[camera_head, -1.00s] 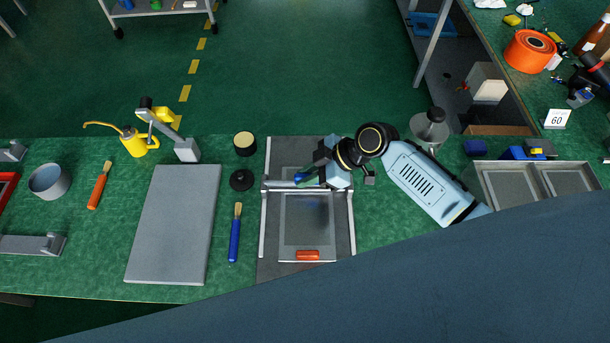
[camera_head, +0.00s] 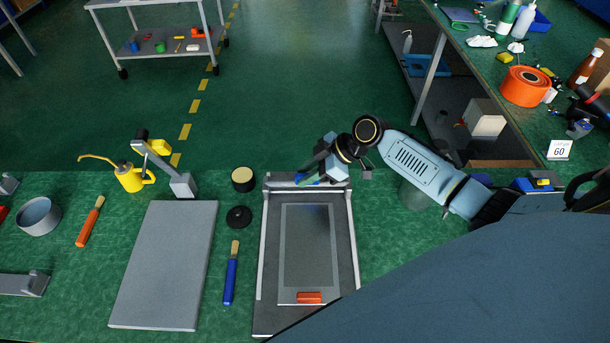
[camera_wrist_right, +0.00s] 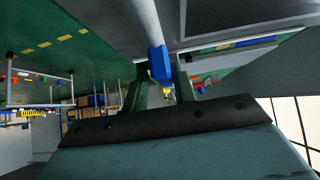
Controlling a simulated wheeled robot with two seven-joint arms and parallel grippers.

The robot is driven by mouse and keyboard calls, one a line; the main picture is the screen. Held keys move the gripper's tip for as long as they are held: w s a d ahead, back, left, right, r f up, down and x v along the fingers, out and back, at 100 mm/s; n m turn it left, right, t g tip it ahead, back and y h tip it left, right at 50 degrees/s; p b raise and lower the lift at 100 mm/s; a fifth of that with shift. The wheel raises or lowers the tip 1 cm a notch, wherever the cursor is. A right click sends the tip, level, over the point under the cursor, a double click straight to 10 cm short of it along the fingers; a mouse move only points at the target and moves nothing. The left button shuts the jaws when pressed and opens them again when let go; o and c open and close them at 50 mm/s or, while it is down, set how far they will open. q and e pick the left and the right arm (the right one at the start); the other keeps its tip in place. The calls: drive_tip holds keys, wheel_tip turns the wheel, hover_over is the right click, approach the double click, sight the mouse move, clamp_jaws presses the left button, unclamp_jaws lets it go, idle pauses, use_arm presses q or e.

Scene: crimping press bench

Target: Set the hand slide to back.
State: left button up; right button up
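The hand slide appears to be the grey crossbar (camera_head: 281,181) lying across the two rails (camera_head: 262,240) of a flat dark base, now at the back end of the rails. A blue grip (camera_wrist_right: 160,65) on its grey rod shows between the fingertips in the wrist view. My right gripper (camera_head: 312,177) is at the back of the base, its fingers on both sides of the blue grip and seemingly touching it. The gripper hides part of the bar. A grey panel (camera_head: 307,245) with a red block (camera_head: 309,298) lies between the rails. My left gripper is out of view.
A grey plate (camera_head: 165,265), blue-handled brush (camera_head: 231,275) and black round parts (camera_head: 239,217) lie left of the base. A yellow oil can (camera_head: 130,177) and a lamp-like arm (camera_head: 170,170) stand further back. A metal cylinder (camera_head: 415,195) stands to the right, partly behind my arm.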

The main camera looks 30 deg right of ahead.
drive_tip(key=shift+o, duration=1)
drive_tip(key=v, duration=1.3)
drive_tip(key=shift+r, duration=0.2)
